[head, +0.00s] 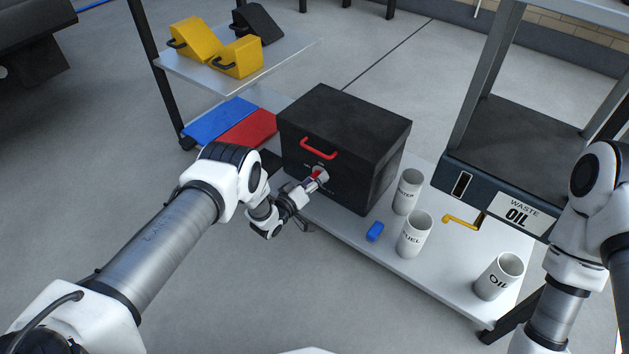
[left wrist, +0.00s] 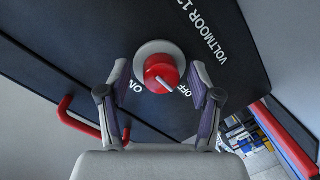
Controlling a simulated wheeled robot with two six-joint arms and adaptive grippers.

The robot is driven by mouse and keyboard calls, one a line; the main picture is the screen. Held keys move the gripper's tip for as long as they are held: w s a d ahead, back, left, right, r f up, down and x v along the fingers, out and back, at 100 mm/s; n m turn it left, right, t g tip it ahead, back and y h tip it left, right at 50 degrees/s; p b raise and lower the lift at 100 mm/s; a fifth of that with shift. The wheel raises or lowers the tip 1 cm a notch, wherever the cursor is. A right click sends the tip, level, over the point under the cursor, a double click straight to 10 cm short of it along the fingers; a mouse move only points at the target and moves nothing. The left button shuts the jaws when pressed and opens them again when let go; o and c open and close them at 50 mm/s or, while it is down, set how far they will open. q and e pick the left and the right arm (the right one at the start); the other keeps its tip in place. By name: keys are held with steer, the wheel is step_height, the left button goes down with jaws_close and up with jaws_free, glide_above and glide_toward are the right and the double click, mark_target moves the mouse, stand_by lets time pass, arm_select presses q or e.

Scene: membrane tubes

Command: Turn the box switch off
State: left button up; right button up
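The black box (head: 335,140) stands on the low white shelf, with a red handle (head: 318,149) on its front. Its red switch knob (left wrist: 161,73) sits on a round grey base in the left wrist view, with ON printed to the left and OFF to the right. The knob's white line slants down right, towards OFF. My left gripper (left wrist: 160,70) is open, its fingers on either side of the knob with gaps to the red part. In the head view, my left gripper (head: 312,182) is at the box front and partly hides the knob. My right gripper is out of view.
White cups (head: 408,192), (head: 414,234) and (head: 499,276) and a blue block (head: 375,232) stand on the shelf right of the box. A waste oil unit (head: 515,140) with a yellow tap is farther right. Blue and red panels (head: 220,119) lie left.

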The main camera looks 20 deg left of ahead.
arm_select(q)
steer(key=v, duration=1.2)
